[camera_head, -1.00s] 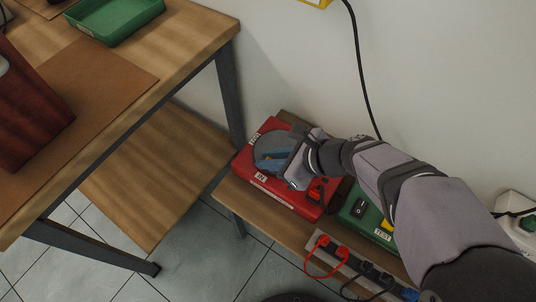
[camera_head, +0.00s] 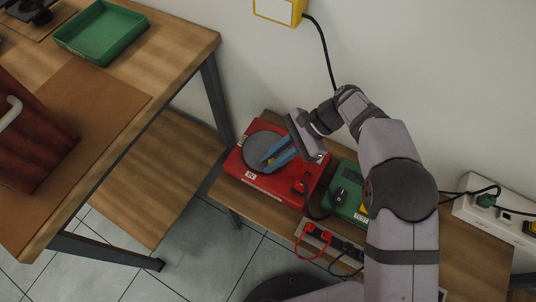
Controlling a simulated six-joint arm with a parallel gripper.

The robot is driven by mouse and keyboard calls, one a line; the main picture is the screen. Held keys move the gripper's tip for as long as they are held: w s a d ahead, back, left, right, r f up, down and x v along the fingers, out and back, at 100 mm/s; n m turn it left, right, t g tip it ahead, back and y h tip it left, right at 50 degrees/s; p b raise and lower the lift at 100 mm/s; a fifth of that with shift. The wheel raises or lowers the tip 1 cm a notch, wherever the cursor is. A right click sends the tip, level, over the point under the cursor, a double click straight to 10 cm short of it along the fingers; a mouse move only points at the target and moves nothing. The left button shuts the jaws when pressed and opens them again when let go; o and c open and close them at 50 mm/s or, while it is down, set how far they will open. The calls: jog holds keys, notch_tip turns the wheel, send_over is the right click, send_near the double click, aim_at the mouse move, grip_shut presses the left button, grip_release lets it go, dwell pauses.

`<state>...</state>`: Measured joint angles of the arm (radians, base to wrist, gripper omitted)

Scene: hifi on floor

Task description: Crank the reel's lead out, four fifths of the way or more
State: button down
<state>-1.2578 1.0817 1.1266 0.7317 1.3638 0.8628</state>
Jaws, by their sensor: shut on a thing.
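The reel appears to be the red box (camera_head: 238,163) with a round grey disc (camera_head: 262,146) on top, standing on the low wooden bench. My gripper (camera_head: 270,162), with blue fingers, is low over the disc's right part and shut on a small yellow-orange piece there, seemingly the crank's knob. The fingers and the grey gripper body hide most of the knob and part of the disc. A red switch (camera_head: 299,187) sits at the box's front right. How far the lead is out cannot be told.
A green box (camera_head: 345,188) stands just right of the red one. A power strip (camera_head: 310,230) with red and black cords lies in front. A white socket box (camera_head: 490,212) is at the right. A taller wooden table (camera_head: 150,80) with a green tray (camera_head: 100,33) stands at the left.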

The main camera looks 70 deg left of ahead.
jog(key=shift+w+a+f+n+h+b, duration=0.1)
jog(key=shift+w+n+h+b, duration=0.4)
jog(key=shift+n+h, duration=0.55)
jog(key=shift+w+n, duration=0.15)
jog(key=shift+n, duration=0.3)
jog(key=c, duration=1.7)
grip_release()
notch_tip(320, 180, up, 10)
jog(key=shift+r+p, duration=0.1)
jog(key=shift+p, duration=0.65)
